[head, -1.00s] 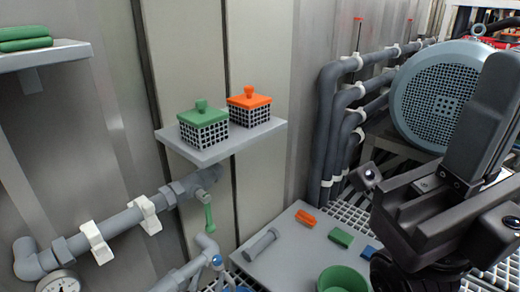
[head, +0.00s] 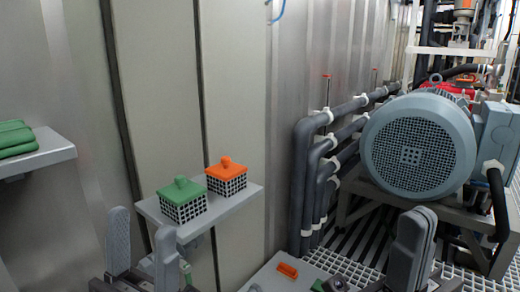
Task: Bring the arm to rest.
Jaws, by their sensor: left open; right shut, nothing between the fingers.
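My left gripper (head: 142,222) stands at the bottom left, its two grey fingers pointing up and clearly apart, with nothing between them. My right gripper (head: 418,216) stands at the lower right, fingers pointing up and closed together, empty. It shows in front of the floor grating and below the motor. Both arms are mostly cut off by the lower edge.
A wall shelf (head: 240,202) holds a green-lidded basket (head: 181,206) and an orange-lidded basket (head: 227,182). Another shelf (head: 45,156) at left bears green items. A grey platform (head: 262,279) holds an orange block (head: 288,270). A large motor (head: 415,145) stands at right.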

